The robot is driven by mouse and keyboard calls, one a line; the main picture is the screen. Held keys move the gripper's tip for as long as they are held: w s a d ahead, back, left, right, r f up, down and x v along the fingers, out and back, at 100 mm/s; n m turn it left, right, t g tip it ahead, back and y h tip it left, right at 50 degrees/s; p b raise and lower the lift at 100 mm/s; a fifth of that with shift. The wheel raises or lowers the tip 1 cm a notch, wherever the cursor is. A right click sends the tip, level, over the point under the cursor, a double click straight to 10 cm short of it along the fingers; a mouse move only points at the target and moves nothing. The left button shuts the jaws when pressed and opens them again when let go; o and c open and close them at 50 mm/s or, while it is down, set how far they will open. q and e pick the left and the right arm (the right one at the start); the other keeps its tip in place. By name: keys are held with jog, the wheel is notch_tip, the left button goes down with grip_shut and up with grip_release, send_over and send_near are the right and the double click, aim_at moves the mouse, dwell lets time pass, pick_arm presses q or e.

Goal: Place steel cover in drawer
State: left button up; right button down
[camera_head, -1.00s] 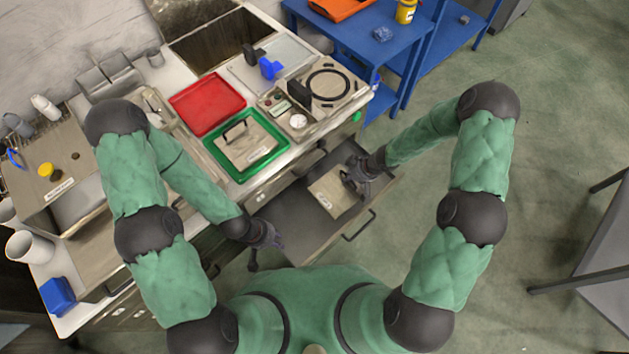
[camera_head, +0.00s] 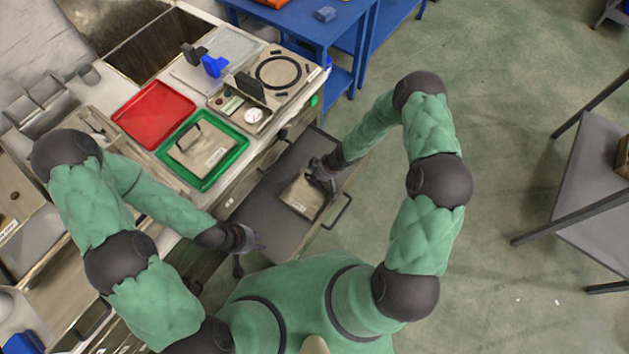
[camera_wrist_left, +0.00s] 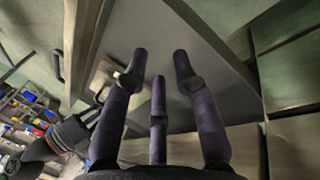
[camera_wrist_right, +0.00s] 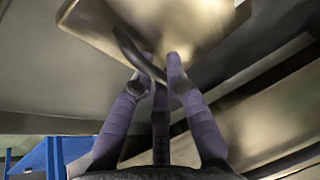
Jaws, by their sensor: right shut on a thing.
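A steel cover (camera_head: 300,200) with a dark handle is within the open drawer (camera_head: 262,212), towards its right front part. My right gripper (camera_head: 320,180) is shut on this cover's handle, which arches between the fingers in the right wrist view (camera_wrist_right: 150,65). I cannot tell whether the cover touches the drawer floor. My left gripper (camera_head: 258,243) is open and empty near the drawer's left front side. In the left wrist view its fingers (camera_wrist_left: 155,75) are spread, with the drawer beyond. A second steel cover (camera_head: 203,150) lies in the green tray on the counter.
The green tray (camera_head: 238,148) and a red tray (camera_head: 153,115) are side by side on the counter. A device with a gauge (camera_head: 253,116) is to their right. A blue table (camera_head: 300,25) stands at the back. A grey table (camera_head: 595,190) is at far right, with open floor between.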

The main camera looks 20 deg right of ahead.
notch_tip(320, 180, down, 2)
jog(key=shift+b, duration=0.3)
jog(key=shift+r, duration=0.1)
jog(key=c, duration=1.2)
grip_release()
jog(key=shift+c, duration=0.2)
